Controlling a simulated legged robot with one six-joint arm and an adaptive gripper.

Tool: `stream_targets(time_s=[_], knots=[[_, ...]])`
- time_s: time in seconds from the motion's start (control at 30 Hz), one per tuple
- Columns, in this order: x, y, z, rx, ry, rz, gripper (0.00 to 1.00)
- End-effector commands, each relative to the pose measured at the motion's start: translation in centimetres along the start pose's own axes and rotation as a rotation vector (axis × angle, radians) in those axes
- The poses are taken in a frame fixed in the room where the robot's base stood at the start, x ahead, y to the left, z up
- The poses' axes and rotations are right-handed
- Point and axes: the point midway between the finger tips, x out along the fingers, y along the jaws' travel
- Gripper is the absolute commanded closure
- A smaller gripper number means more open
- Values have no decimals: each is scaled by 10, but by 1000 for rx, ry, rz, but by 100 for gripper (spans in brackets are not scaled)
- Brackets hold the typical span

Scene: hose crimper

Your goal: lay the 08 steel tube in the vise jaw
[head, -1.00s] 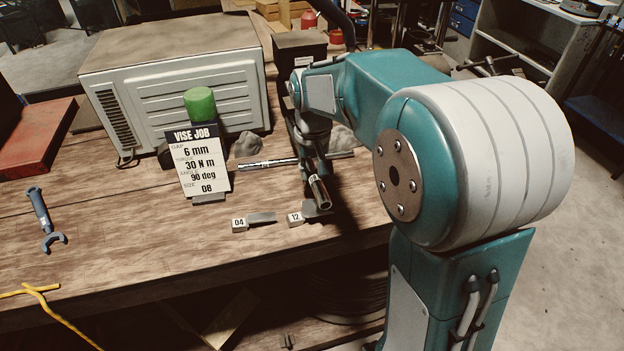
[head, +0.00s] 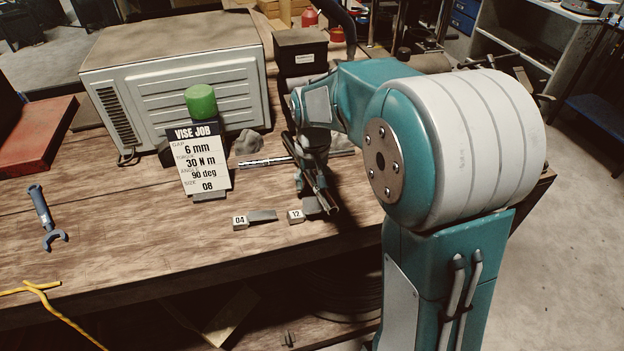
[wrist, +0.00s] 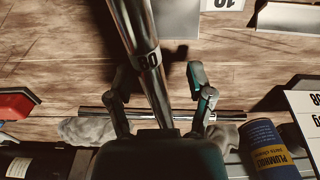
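The 08 steel tube (wrist: 141,35) is a shiny metal tube with a dark band that reads 08 upside down in the wrist view. It runs from the top edge down between the fingers of my gripper (wrist: 160,92), which holds it above the bench. The grip contact is hidden. No vise jaw shows clearly; a dark metal part (head: 532,80) at the bench's right end is mostly hidden by my arm.
Another metal tube (head: 262,162) lies on the bench behind the gripper. The 04 holder (head: 240,223) is empty. The VISE JOB card (head: 200,160) says size 08. A grey metal box (head: 175,85) stands behind it. A blue wrench (head: 45,220) lies left; the front-left bench is mostly clear.

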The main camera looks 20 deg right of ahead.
Motion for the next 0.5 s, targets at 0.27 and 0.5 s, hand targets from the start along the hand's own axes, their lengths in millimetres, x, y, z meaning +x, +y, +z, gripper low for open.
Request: stream_targets(time_s=[0.27, 0.5], knots=[[-7, 0, -1, 0, 4, 0, 31], [-52, 0, -1, 0, 6, 0, 31]])
